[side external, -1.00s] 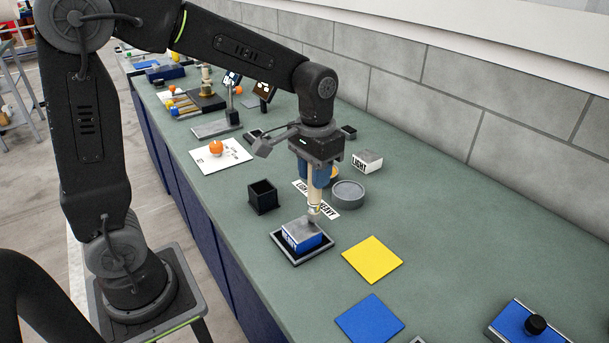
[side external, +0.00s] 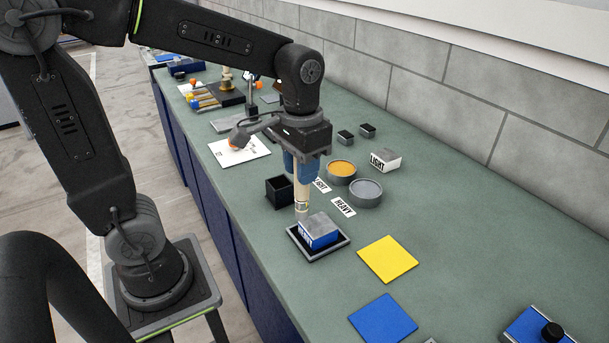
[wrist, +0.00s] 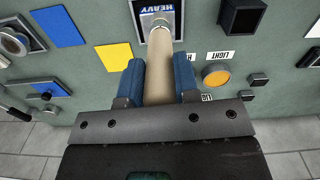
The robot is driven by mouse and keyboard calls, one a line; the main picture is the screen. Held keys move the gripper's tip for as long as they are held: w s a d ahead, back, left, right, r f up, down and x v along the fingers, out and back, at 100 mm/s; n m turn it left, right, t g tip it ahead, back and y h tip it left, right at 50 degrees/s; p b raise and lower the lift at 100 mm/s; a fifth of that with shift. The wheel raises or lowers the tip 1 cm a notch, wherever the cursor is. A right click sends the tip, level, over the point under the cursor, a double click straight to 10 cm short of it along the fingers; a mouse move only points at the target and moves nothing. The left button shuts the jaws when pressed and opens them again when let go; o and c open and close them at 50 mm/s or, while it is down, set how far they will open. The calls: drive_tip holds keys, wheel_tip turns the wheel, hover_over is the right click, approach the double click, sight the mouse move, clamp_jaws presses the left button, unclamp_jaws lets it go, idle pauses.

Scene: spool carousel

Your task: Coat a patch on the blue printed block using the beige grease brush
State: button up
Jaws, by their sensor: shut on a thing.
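My gripper (side external: 301,172) is shut on the beige grease brush (side external: 302,192), which points down. The wrist view shows the brush handle (wrist: 162,72) between my blue fingers. The blue printed block (side external: 322,236) has a grey top and "HEAVY" lettering on its side, and sits in a dark tray (side external: 318,259). The brush tip is at the block's left rear edge in the side view; I cannot tell whether it touches. The wrist view shows the block (wrist: 139,8) beyond the tip, which hides part of it.
An orange-filled pot (side external: 342,167) and a grey pot (side external: 365,188) stand behind, with LIGHT and HEAVY labels (side external: 343,206). A black open box (side external: 279,191) is left of them. A white LIGHT block (side external: 385,160) is near the wall. Yellow (side external: 387,260) and blue (side external: 383,319) squares lie in front.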

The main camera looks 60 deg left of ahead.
drive_tip(key=shift+r, duration=2.5)
